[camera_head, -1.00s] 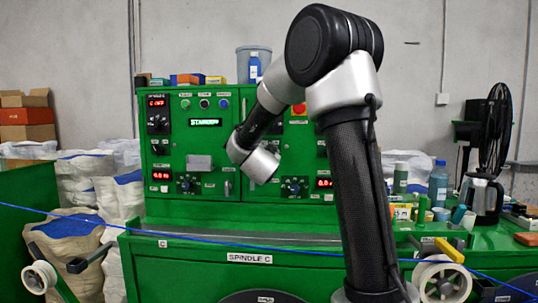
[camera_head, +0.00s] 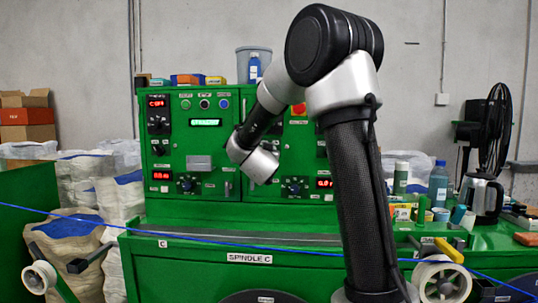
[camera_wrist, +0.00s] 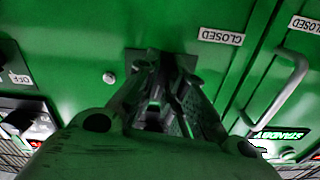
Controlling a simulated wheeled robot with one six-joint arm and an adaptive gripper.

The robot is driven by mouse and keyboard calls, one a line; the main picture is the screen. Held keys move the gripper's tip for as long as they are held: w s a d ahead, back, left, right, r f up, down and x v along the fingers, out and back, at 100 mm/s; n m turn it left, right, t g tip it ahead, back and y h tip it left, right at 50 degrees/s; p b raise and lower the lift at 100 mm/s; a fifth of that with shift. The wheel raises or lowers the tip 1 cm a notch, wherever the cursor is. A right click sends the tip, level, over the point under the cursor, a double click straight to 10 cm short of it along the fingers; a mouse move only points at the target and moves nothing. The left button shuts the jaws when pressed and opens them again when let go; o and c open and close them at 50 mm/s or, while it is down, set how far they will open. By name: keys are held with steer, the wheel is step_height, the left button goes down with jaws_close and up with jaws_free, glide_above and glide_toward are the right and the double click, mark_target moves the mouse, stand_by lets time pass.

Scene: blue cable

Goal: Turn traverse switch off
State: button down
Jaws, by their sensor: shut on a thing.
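In the wrist view my gripper (camera_wrist: 162,78) reaches to a dark square plate (camera_wrist: 135,58) on the green cabinet face. Its fingers are close together and shut on a small part at this plate, taken to be the traverse switch. The fingers cover most of that part, and I can read no label or position on it. In the head view my wrist stands in front of the green cabinet (camera_head: 215,135), and the fingers are hidden.
In the wrist view a bar handle (camera_wrist: 285,95) stands out near a CLOSED label (camera_wrist: 221,36). A dark knob panel with an OFF label (camera_wrist: 19,78) lies at the left. In the head view a blue cable (camera_head: 180,239) crosses in front of the SPINDLE C bench (camera_head: 200,275).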

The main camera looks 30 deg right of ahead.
steer(key=shift+n, duration=3.9)
steer(key=shift+r+n, duration=0.1)
steer(key=shift+n, duration=0.2)
steer(key=c, duration=1.5)
jaws_free()
steer(key=shift+w, duration=0.1)
steer(key=v, duration=1.2)
